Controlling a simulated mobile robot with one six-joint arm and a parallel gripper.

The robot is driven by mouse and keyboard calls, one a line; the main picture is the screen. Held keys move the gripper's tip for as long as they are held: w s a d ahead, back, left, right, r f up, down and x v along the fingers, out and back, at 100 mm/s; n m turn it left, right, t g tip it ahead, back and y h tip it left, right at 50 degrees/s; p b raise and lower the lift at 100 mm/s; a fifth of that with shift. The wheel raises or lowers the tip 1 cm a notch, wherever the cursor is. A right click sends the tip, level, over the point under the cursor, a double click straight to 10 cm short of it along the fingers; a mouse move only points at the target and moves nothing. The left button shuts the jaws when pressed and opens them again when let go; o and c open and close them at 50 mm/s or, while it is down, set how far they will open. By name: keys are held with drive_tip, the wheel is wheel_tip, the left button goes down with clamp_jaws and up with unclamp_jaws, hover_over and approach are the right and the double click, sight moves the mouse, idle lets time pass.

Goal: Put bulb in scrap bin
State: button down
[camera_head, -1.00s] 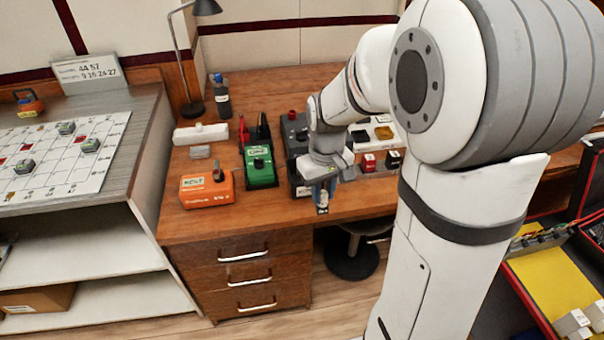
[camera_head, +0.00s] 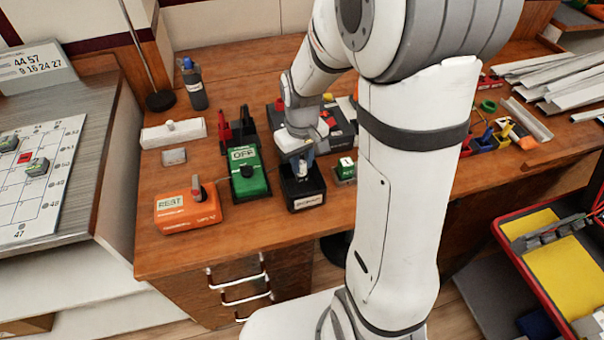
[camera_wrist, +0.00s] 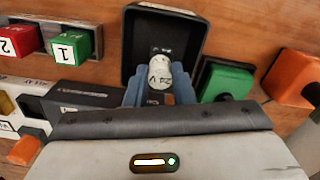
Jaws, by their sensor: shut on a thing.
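My gripper (camera_head: 300,164) points down at the black open bin (camera_head: 304,201) near the front of the wooden desk. Its blue fingers (camera_wrist: 158,88) are shut on the bulb (camera_wrist: 159,71), a small pale cylinder marked "24 V" in the wrist view. The bulb is over the bin's opening; the bin's dark rim (camera_wrist: 131,40) surrounds it in that view. I cannot tell how far above the bin floor it is. In the head view the fingers mostly hide the bulb. The bin's front label is too small to read surely.
A green tester (camera_head: 249,172) marked "OFF" stands just left of the bin, and an orange box (camera_head: 187,210) is farther left. A small green block (camera_head: 345,170) marked "1" is to the right. A dark device (camera_head: 341,120) stands behind my gripper.

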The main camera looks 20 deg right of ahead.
sight(302, 175)
drive_tip(key=shift+f, duration=2.3)
drive_tip(key=shift+s, duration=0.1)
drive_tip(key=shift+f+b, duration=0.2)
drive_tip(key=shift+b, duration=0.15)
drive_tip(key=c, duration=1.2)
unclamp_jaws()
drive_tip(key=shift+c, duration=0.2)
wheel_tip(302, 175, up, 12)
drive_tip(key=shift+r+p, duration=0.15)
drive_tip(key=shift+p, duration=0.6)
drive_tip(key=s+r+m+t, duration=0.1)
drive_tip(key=s+r, duration=0.1)
drive_tip(key=s, duration=0.5)
drive_tip(key=s+r+m+t, duration=0.1)
drive_tip(key=s+r+m, duration=0.1)
drive_tip(key=s, duration=0.4)
drive_tip(key=shift+s+r, duration=0.35)
drive_tip(key=shift+r, duration=0.1)
